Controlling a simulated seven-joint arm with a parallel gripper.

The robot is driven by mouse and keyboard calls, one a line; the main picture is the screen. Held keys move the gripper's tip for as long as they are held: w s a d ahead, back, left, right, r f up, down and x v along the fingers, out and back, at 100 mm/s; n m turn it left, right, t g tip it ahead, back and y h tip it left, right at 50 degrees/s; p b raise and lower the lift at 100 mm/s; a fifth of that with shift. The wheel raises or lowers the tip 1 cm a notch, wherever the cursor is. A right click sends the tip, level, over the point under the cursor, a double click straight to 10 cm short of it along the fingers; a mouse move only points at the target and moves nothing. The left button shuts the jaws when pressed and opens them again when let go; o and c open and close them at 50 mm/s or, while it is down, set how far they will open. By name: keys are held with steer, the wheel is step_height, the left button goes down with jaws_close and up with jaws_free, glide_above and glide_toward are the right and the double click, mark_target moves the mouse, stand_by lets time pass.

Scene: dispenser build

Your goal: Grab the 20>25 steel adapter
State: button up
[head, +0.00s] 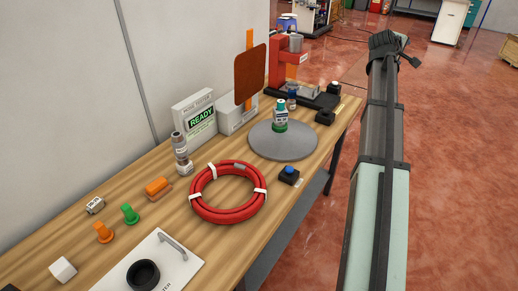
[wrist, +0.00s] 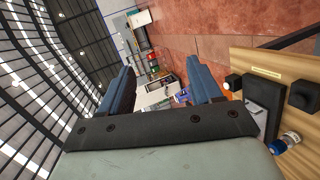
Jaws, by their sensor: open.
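Two small grey metallic pieces on the wooden bench could be the steel adapter, but their labels are too small to read. One is a short labelled grey piece (head: 95,205) lying at the left of the bench, near the wall. My gripper (wrist: 160,70) is open and empty in the wrist view, pointing out into the room. In the head view my arm reaches away at the right, beside the bench, far from both pieces.
The bench (head: 85,245) holds a red hose coil (head: 228,215), a grey round plate (head: 265,148) with a green bottle (head: 280,118), orange and green pieces (head: 130,214), and a white plate with a handle (head: 180,262). The READY box (head: 196,120) stands behind. Open floor lies right.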

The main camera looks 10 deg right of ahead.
steer(key=w+a+f+n+t+y, duration=0.1)
steer(key=w+a+f+n+t, duration=0.15)
steer(key=a, duration=0.85)
steer(key=w+a+f+n+t+y, duration=0.15)
steer(key=w+a, duration=0.25)
steer(key=a, duration=0.8)
steer(key=w+a+f+n+t+y, duration=0.1)
steer(key=w+a+n+y, duration=0.15)
steer(key=a, duration=0.85)
steer(key=s+a+f+n+y, duration=0.1)
steer(key=a+f+n+y, duration=0.15)
steer(key=a, duration=0.95)
steer(key=a+f+n+y, duration=0.1)
steer(key=a+f+n, duration=0.15)
steer(key=a, duration=1.05)
steer(key=s+a+f+n+y, duration=0.1)
steer(key=a+f+n+y, duration=0.15)
steer(key=a, duration=0.95)
steer(key=n+g+y, duration=0.1)
steer(key=n+g, duration=0.8)
steer(key=g, duration=0.4)
glide_above(94, 203)
steer(key=f, duration=1.8)
steer(key=shift+s, duration=0.35)
steer(key=shift+w+f, duration=0.2)
steer(key=shift+f, duration=1.45)
steer(key=shift+w+f, duration=0.15)
steer(key=shift+f, duration=1.45)
jaws_close()
